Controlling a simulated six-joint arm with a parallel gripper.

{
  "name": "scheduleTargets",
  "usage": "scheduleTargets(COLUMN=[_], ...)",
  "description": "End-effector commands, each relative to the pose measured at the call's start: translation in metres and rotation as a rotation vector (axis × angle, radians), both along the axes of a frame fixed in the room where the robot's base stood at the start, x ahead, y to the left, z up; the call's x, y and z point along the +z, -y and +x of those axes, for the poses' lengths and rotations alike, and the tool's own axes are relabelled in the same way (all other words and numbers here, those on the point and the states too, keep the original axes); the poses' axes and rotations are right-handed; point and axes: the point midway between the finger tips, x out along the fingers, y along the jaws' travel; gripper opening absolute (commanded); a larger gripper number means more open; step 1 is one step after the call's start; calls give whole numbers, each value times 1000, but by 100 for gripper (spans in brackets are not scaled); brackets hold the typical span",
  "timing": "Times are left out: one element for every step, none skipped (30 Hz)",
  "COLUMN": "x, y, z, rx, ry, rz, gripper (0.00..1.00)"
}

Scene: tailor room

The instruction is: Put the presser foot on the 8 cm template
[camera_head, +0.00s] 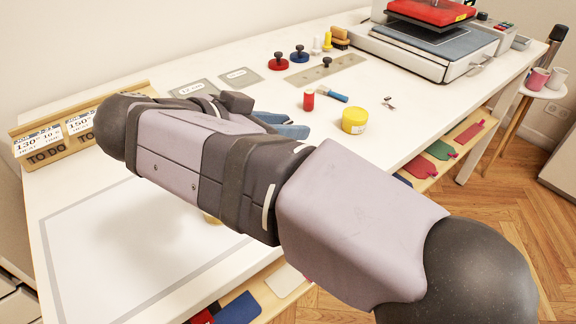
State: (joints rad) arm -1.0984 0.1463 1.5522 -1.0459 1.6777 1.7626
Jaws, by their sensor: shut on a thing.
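Two flat grey templates lie on the white table behind my arm. The left template (187,90) is partly covered by my arm and the right template (240,77) is in plain view. Their printed sizes are too small to read surely, so I cannot tell which is the 8 cm one. A small shiny metal piece (389,102) lies on the table right of the yellow jar and looks like a presser foot, but I cannot be sure. My arm crosses the middle of the view and hides my gripper and whatever is at its jaws.
A yellow jar (354,120), red spool (308,100), blue-handled tool (332,95) and blue cloth-like thing (291,131) lie right of my arm. A heat press (420,50) stands back right. Sign holders (50,142) stand left.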

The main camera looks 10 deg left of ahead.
Motion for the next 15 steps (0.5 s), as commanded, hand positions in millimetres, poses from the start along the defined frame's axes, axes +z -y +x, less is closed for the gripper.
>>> scheduleTargets(x=[-10,-15,-22,-26,-30,-35,-39,-41,-44,-46,-47,-47,-48,-48,-48], y=[0,0,0,0,0,0,0,0,0,0,0,0,0,0,0], z=[0,0,0,0,0,0,0,0,0,0,0,0,0,0,0], rx=[0,1,1,2,0,1,2,1,1,1,1,0,1,1,1], ry=[-2,-2,-2,-2,-2,-2,-2,-1,0,0,-1,-1,0,0,0], rz=[-4,-3,-4,-4,-4,-4,-3,-3,-2,-2,-1,-1,0,0,0], gripper=[7,7,7,7,7,7,7,7,7,7,7,7,7,7,7])
